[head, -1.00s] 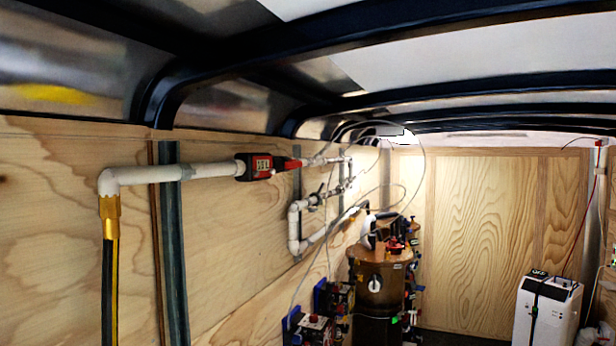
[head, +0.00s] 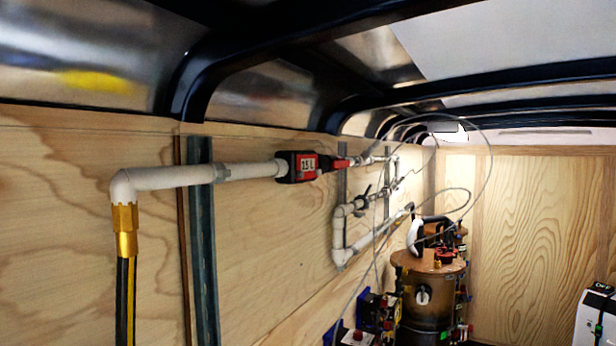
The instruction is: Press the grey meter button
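The meter (head: 299,165) is a black and red box with a small lit display, set in line with a white pipe (head: 180,177) on the left plywood wall. The display seems to read 15 L. A grey button cannot be made out on it at this size and angle. A red valve or handle (head: 340,163) adjoins the meter on its right. Neither of my grippers is in view.
A brass fitting (head: 124,231) and dark hose drop from the pipe's left end. A brown tank (head: 428,300) with pipes on top stands at right. A white machine (head: 597,318) is at the right edge. Dark beams (head: 290,50) cross the ceiling.

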